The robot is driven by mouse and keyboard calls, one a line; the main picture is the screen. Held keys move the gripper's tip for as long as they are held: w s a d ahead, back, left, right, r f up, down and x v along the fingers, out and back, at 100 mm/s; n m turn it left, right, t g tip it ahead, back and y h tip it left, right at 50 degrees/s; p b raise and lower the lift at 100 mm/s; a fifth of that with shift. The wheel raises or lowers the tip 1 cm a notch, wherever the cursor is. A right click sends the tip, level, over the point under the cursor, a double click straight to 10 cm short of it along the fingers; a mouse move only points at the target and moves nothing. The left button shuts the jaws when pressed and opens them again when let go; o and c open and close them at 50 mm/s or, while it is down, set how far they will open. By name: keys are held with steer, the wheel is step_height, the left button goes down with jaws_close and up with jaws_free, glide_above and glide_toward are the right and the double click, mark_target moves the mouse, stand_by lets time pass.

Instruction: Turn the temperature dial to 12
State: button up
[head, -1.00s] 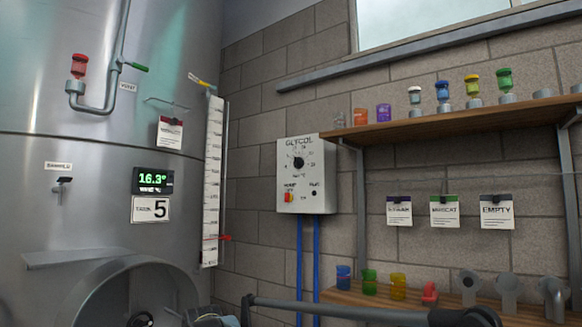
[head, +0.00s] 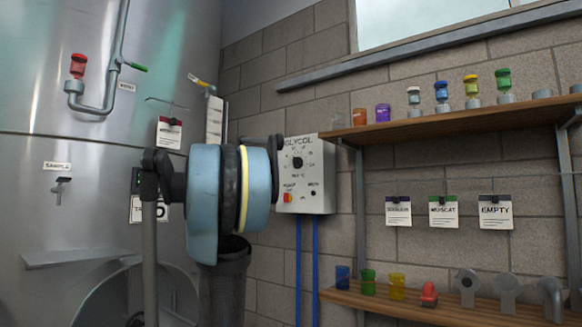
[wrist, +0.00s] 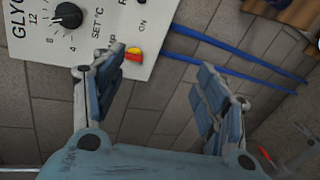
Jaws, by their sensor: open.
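The white GLYCOL control box (head: 318,202) hangs on the block wall, right of the steel tank. Its black temperature dial (head: 298,162) sits in the upper part, with numbers around it. In the wrist view the dial (wrist: 68,15) is at the top left, near the printed 4, 8 and 12; I cannot reliably read its pointer setting. My gripper (wrist: 160,98) is open and empty, its two blue-padded fingers spread wide. The left finger is in front of the box's lower edge, and the dial lies beyond it, apart from the fingers. In the head view my arm hides the fingertips.
A red and yellow pump switch (wrist: 134,55) is on the box near the left finger; it also shows in the head view (head: 289,197). Blue pipes (head: 307,265) run down from the box. A wooden shelf (head: 450,125) with bottles is to the right.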

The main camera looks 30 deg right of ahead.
steer(key=w+d+r+n+t+h, duration=0.1)
steer(key=w+d+r+n, duration=0.15)
steer(key=r, duration=0.45)
steer(key=w+d+r+n+h, duration=0.1)
steer(key=w+d+r+h, duration=0.2)
steer(key=r, duration=0.4)
steer(key=y, duration=0.1)
glide_toward(294, 162)
steer(key=x, duration=0.9)
steer(key=shift+w, duration=0.2)
steer(key=shift+m, duration=0.25)
steer(key=c, duration=1.1)
